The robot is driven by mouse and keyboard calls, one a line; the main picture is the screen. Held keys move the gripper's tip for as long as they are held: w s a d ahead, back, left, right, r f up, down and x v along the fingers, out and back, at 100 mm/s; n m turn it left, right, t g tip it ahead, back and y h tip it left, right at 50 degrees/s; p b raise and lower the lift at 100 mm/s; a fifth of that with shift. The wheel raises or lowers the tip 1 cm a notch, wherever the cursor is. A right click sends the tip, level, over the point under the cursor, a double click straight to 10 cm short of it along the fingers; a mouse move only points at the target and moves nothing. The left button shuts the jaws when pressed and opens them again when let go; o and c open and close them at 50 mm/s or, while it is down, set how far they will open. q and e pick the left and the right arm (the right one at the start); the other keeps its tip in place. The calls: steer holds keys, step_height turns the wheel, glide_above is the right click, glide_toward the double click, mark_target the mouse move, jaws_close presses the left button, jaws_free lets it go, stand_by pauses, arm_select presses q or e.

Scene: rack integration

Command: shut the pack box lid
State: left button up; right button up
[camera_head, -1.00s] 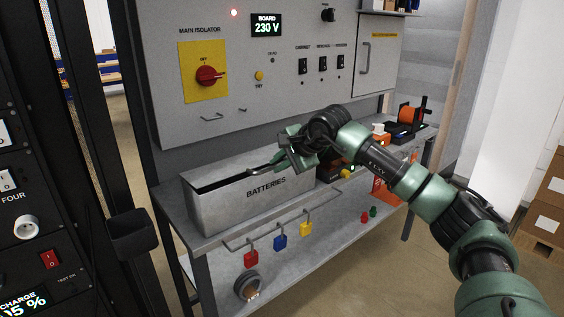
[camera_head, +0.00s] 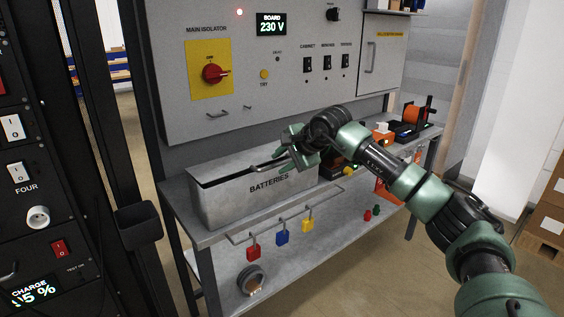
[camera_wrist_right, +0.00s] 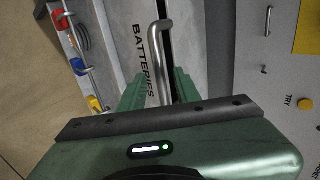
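The pack box is a long grey metal box marked BATTERIES (camera_head: 230,203) on the bench. Its grey lid (camera_head: 225,170) lies almost level, with a dark gap along the front edge. A bent metal handle (camera_head: 262,165) is at the gap; it also shows in the right wrist view (camera_wrist_right: 156,65). My right gripper (camera_head: 292,148) is over the box's right end. In the wrist view my right gripper (camera_wrist_right: 160,92) has its fingers apart, on either side of the handle's near end; firm contact is not visible. My left gripper is not in view.
A panel with a red main isolator switch (camera_head: 213,73) stands behind the box. Red, blue and yellow padlocks hang on a front rail (camera_head: 290,222). An orange reel (camera_head: 411,112) is at the bench's right end. A black rack (camera_head: 60,190) stands at the left.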

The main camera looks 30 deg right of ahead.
steer(key=shift+r, duration=0.15)
steer(key=b+v, duration=0.1)
steer(key=v, duration=0.6)
steer(key=shift+s+r, duration=0.15)
steer(key=shift+s, duration=0.2)
steer(key=shift+d, duration=0.1)
